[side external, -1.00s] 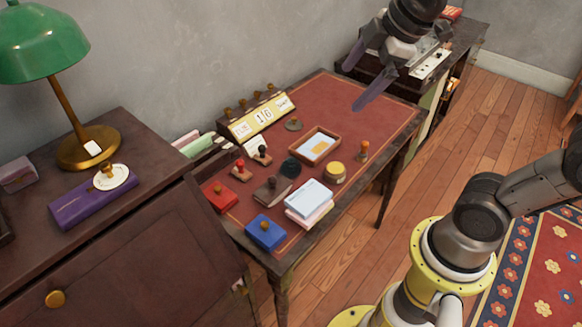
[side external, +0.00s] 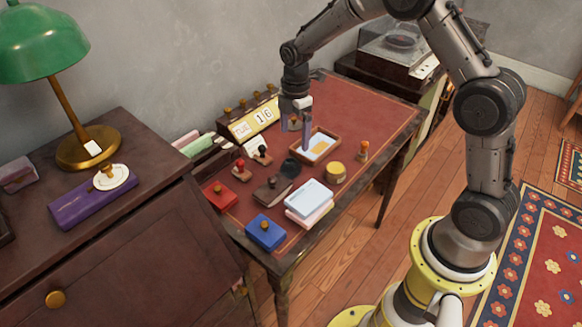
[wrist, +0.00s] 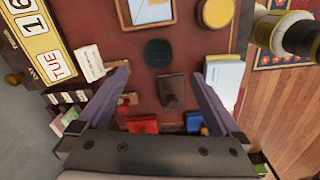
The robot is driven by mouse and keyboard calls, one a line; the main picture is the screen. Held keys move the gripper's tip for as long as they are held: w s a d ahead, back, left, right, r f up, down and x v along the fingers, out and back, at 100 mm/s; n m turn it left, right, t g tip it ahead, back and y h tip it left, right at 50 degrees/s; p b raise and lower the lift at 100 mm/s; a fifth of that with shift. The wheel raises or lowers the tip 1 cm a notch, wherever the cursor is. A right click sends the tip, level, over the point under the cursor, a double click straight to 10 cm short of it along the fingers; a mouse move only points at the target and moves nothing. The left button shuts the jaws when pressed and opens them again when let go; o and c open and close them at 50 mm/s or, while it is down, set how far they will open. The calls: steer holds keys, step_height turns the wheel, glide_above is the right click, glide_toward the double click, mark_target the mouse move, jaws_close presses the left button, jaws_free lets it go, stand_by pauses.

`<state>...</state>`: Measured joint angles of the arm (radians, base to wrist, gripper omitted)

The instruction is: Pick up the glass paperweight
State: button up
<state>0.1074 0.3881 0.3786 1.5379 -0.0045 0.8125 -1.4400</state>
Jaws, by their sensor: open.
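A dark green, round, low piece that looks like the glass paperweight (side external: 290,168) lies on the red desk top. It also shows in the wrist view (wrist: 158,52), a little above the line between my fingertips. My gripper (side external: 295,138) is over the desk, pointing down, with nothing between its fingers. In the wrist view my gripper (wrist: 158,75) has its two purple fingers spread wide. It is apart from the paperweight and appears above it and toward the calendar.
A wooden tray with papers (side external: 315,147) is close behind the paperweight. The calendar (side external: 253,122) stands at the back. The desk's far right is clear.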

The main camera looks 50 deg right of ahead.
mark_target(290, 160)
step_height(290, 160, down, 6)
steer(key=shift+w+f, duration=0.1)
steer(key=shift+w+a+f, duration=0.15)
steer(key=shift+a+f, duration=0.05)
steer(key=shift+f, duration=1.15)
steer(key=shift+w+a+f, duration=0.15)
steer(key=shift+f, duration=1.15)
jaws_close()
steer(key=shift+r, duration=0.1)
